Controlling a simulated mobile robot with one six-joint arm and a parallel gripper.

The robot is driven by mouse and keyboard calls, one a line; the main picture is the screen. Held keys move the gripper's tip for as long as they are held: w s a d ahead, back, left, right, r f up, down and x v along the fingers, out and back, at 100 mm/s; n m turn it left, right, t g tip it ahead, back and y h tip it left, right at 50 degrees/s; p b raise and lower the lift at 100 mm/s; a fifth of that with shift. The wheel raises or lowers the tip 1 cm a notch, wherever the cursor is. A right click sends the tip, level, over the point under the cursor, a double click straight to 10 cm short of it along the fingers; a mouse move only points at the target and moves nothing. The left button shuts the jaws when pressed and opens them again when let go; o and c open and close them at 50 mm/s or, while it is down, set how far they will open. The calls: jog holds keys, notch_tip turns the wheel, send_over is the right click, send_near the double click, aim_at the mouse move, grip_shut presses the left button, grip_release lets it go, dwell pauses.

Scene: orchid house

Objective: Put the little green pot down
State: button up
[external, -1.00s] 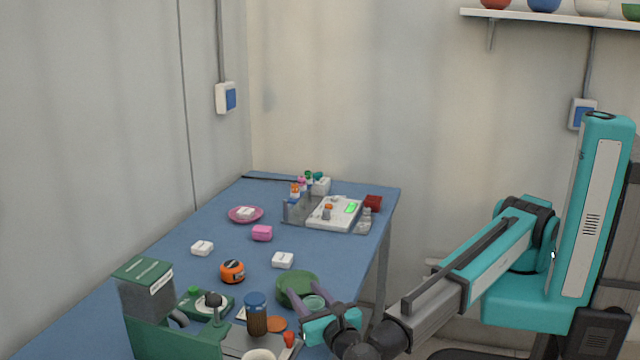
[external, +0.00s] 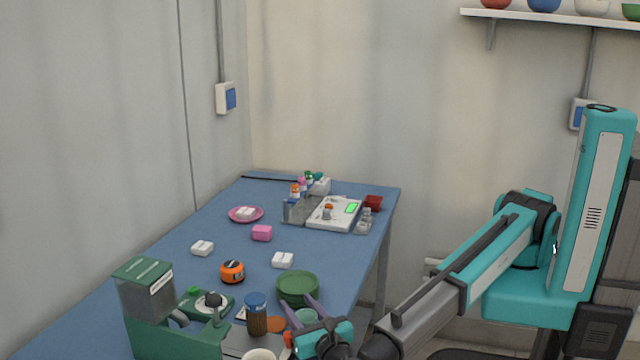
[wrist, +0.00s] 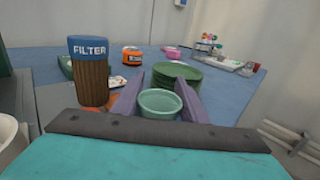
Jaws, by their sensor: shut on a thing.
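The little green pot (wrist: 160,103) is pale green and round, and sits between the two purple fingers of my gripper (wrist: 157,95) in the wrist view. My gripper is shut on it. In the external view the pot (external: 305,316) shows between the fingers of my gripper (external: 303,312), near the table's front right edge. The pot looks upright. Whether its underside touches the table cannot be told. A darker green round dish (external: 298,287) lies just beyond the pot, and it also shows in the wrist view (wrist: 178,74).
A brown jar with a blue "FILTER" lid (wrist: 90,75) stands left of my gripper. A green machine (external: 150,300) is further left. An orange disc (external: 276,324) lies beside the jar. An orange tape measure (external: 232,271) and white blocks (external: 283,260) lie beyond. The blue table's middle is partly clear.

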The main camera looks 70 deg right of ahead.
jog(key=o, duration=1)
jog(key=shift+f, duration=0.1)
jog(key=shift+f+b, duration=0.2)
jog(key=shift+b, duration=0.6)
jog(key=v, duration=1.4)
jog(key=shift+r+b, duration=0.15)
jog(key=shift+b, duration=0.15)
jog(key=shift+o, duration=0.4)
